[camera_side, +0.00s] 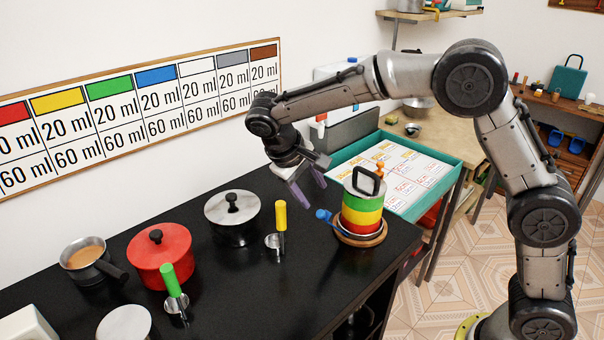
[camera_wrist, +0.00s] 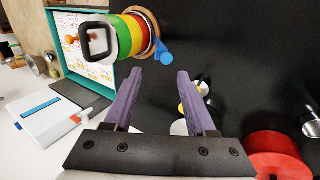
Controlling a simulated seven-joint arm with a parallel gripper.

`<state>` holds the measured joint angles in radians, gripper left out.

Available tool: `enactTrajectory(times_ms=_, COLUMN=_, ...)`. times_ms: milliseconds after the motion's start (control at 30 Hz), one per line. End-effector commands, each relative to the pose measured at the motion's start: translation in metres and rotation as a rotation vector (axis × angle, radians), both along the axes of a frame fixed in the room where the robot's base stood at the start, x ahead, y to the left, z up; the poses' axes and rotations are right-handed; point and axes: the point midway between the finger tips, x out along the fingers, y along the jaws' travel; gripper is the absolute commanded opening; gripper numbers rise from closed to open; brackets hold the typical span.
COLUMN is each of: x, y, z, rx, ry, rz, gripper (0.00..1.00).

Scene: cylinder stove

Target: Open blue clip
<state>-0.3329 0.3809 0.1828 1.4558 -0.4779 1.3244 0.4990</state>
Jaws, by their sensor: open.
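The blue clip (camera_side: 324,215) sticks out to the left from the low edge of a stacked cylinder (camera_side: 362,211) with green, yellow and red bands and a black handle on top. The cylinder stands on a round brown base (camera_side: 372,238) on the black counter. In the wrist view the blue clip (camera_wrist: 163,52) shows beyond my fingertips, at the stack's right end. My gripper (camera_side: 306,187) has purple fingers and hangs above the counter, up and to the left of the clip. The gripper (camera_wrist: 157,77) is open, with nothing between its fingers, and apart from the clip.
A yellow-handled ladle (camera_side: 280,216), a grey-lidded pot (camera_side: 232,215), a red pot (camera_side: 162,256) and a green-handled ladle (camera_side: 171,280) stand to the left on the counter. A teal tray (camera_side: 440,180) with labelled cards lies behind the stack.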

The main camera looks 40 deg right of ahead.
Motion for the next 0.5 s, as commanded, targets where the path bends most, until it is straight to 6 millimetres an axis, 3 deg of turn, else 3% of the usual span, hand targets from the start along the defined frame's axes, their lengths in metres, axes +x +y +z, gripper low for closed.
enactTrajectory(times_ms=200, x=0.000, y=0.021, z=0.037, rx=0.002, ry=-0.002, rz=0.001, gripper=0.56)
enactTrajectory(times_ms=500, x=-0.001, y=0.031, z=0.057, rx=0.000, ry=0.004, rz=0.000, gripper=0.56)
